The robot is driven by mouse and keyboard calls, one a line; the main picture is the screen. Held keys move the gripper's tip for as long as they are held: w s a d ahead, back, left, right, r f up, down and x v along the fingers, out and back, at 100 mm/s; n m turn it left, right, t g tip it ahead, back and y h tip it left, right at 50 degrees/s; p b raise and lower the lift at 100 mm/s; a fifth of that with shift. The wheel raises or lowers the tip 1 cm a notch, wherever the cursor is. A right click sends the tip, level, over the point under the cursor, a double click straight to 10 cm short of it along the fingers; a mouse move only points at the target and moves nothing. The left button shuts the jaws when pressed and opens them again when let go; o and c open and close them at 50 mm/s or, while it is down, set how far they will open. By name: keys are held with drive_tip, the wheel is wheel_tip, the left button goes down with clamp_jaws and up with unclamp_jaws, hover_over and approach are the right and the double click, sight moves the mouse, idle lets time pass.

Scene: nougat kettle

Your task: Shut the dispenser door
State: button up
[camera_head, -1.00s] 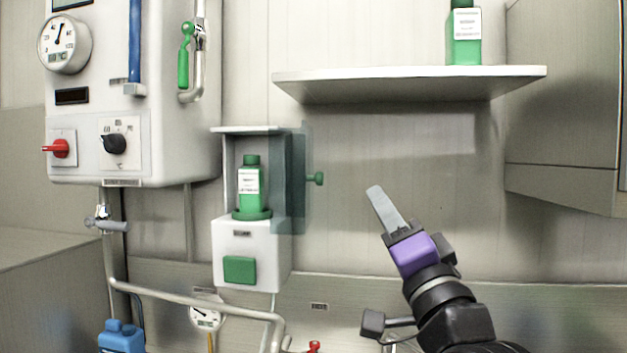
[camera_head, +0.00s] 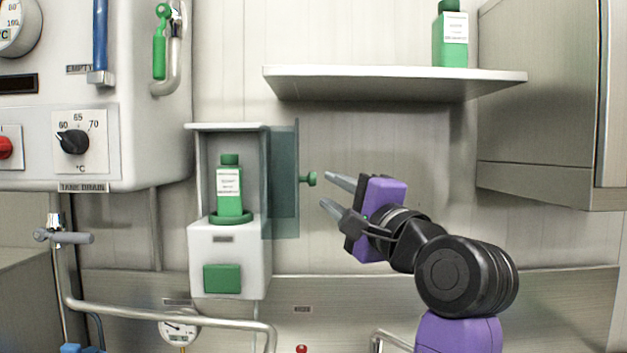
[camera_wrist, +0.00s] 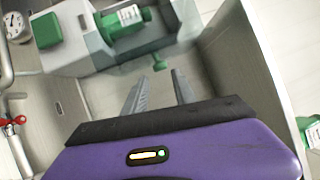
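The white dispenser (camera_head: 229,258) hangs on the wall with a green bottle (camera_head: 229,190) standing in its open bay. Its see-through door (camera_head: 281,185) stands open at the right side, with a green knob (camera_head: 308,179) on it. My gripper (camera_head: 326,190) is open and empty, just right of the knob, with its fingers pointing left toward it. In the wrist view the knob (camera_wrist: 158,62) shows a little beyond the gap between my two fingertips (camera_wrist: 158,87), not touching them. The bottle (camera_wrist: 125,20) also shows there at the top.
A shelf (camera_head: 395,82) with another green bottle (camera_head: 450,40) is above my gripper. A cabinet (camera_head: 545,110) juts out at the right. The tank (camera_head: 110,130) with its dial is at the left. Pipes (camera_head: 170,305) run below the dispenser.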

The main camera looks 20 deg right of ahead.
sight(314, 179)
drive_tip(key=p+x, duration=0.2)
drive_tip(key=x, duration=0.5)
drive_tip(key=shift+w+r, duration=0.1)
drive_tip(key=shift+w, duration=0.2)
clamp_jaws()
idle(1.2)
